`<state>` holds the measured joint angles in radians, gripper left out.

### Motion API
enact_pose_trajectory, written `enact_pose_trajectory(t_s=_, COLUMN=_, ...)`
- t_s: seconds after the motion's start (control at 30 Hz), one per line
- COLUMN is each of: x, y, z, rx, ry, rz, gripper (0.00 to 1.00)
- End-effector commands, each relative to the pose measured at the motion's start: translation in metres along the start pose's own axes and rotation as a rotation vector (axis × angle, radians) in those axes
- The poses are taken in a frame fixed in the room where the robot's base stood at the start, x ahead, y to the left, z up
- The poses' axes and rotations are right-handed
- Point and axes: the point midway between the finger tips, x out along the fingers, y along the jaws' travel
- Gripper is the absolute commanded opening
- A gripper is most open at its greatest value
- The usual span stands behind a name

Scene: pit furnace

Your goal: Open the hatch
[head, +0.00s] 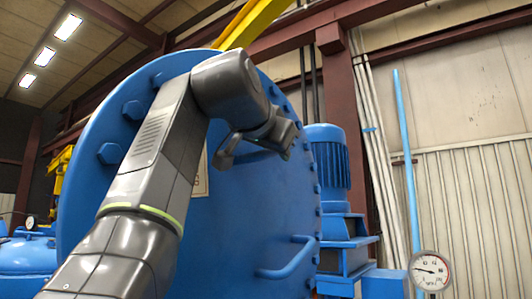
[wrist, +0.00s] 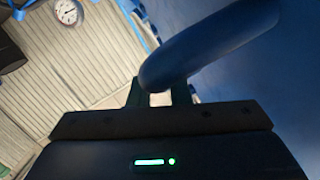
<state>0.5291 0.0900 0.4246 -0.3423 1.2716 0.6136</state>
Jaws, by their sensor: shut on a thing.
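The hatch (head: 235,205) is a large round blue plate with bolts along its rim, filling the middle of the head view. It looks shut, as no gap shows at its edge. Its blue surface also fills the right of the wrist view (wrist: 270,90). My gripper (head: 262,138) is in front of the upper right part of the hatch. In the wrist view my gripper (wrist: 160,95) is shut on a thick blue handle bar (wrist: 205,48), which runs up to the right. A second blue handle (head: 287,265) sits lower on the hatch.
A blue motor (head: 328,165) stands just right of the hatch. A round pressure gauge (head: 430,269) is at the lower right, beside a thin blue pipe (head: 408,160). A dark red column (head: 345,110) and a pale ribbed wall (head: 480,200) stand behind.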

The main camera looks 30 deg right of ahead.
Motion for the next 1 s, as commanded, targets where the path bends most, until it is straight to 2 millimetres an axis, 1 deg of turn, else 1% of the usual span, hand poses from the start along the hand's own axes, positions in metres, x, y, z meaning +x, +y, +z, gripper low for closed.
enact_pose_trajectory(t_s=0.03, x=0.002, y=0.0, z=0.003, rx=0.0, ry=-0.009, rz=0.001, gripper=0.0)
enact_pose_trajectory(t_s=0.17, x=0.002, y=0.0, z=0.003, rx=0.0, ry=-0.008, rz=0.001, gripper=0.0)
enact_pose_trajectory(t_s=0.2, x=0.002, y=0.0, z=0.003, rx=0.0, ry=-0.008, rz=0.0, gripper=0.23)
enact_pose_trajectory(t_s=0.27, x=0.002, y=0.0, z=0.002, rx=0.0, ry=-0.007, rz=0.0, gripper=0.35)
enact_pose_trajectory(t_s=0.3, x=0.002, y=0.0, z=0.002, rx=0.0, ry=-0.006, rz=0.0, gripper=0.38)
enact_pose_trajectory(t_s=0.57, x=0.0, y=0.0, z=0.001, rx=0.0, ry=-0.002, rz=-0.001, gripper=0.38)
enact_pose_trajectory(t_s=0.67, x=-0.007, y=-0.001, z=0.0, rx=0.0, ry=0.0, rz=-0.003, gripper=0.38)
enact_pose_trajectory(t_s=0.77, x=-0.021, y=-0.001, z=0.0, rx=0.0, ry=0.0, rz=-0.006, gripper=0.38)
enact_pose_trajectory(t_s=1.0, x=-0.068, y=-0.002, z=0.0, rx=0.001, ry=0.0, rz=-0.01, gripper=0.38)
